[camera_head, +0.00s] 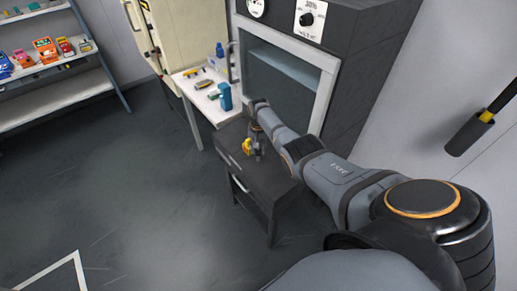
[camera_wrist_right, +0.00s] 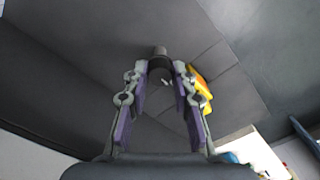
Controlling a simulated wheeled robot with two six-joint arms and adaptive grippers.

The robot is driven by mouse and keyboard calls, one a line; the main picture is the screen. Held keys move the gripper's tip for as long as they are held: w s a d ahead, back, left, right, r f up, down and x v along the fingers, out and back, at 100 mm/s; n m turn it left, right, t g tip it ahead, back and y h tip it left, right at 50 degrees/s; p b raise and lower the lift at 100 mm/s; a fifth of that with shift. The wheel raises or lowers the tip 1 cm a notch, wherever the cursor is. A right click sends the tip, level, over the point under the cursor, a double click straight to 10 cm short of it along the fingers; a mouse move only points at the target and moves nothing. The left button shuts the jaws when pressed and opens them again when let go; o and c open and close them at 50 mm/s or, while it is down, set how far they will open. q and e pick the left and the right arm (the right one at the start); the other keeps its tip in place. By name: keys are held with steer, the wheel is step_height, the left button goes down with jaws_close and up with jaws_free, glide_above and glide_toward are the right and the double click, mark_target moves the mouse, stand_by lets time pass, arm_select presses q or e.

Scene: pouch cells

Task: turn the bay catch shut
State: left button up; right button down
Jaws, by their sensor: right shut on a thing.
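My right gripper (camera_head: 256,151) points down at the top of a low dark cabinet (camera_head: 268,182). In the right wrist view, the gripper (camera_wrist_right: 160,72) has its two fingers closed around a small grey knob (camera_wrist_right: 160,53), which looks like the bay catch. The fingers hide part of the knob, and I cannot tell how far it is turned. A small yellow thing (camera_head: 247,146) is beside the gripper on the cabinet top; it also shows right of the fingers in the wrist view (camera_wrist_right: 201,80). My left gripper is not in view.
A grey oven-like unit (camera_head: 333,75) with a glass door stands behind the cabinet. A white table (camera_head: 205,107) with a blue bottle (camera_head: 225,97) and small items stands to the left. A shelf (camera_head: 60,95) is at far left. The floor (camera_head: 130,190) is clear.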

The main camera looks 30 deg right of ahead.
mark_target(259, 150)
stand_by(0.3)
steer(key=c, duration=1.1)
jaws_free()
steer(key=shift+r, duration=0.1)
step_height(259, 150, up, 12)
steer(key=shift+f, duration=0.1)
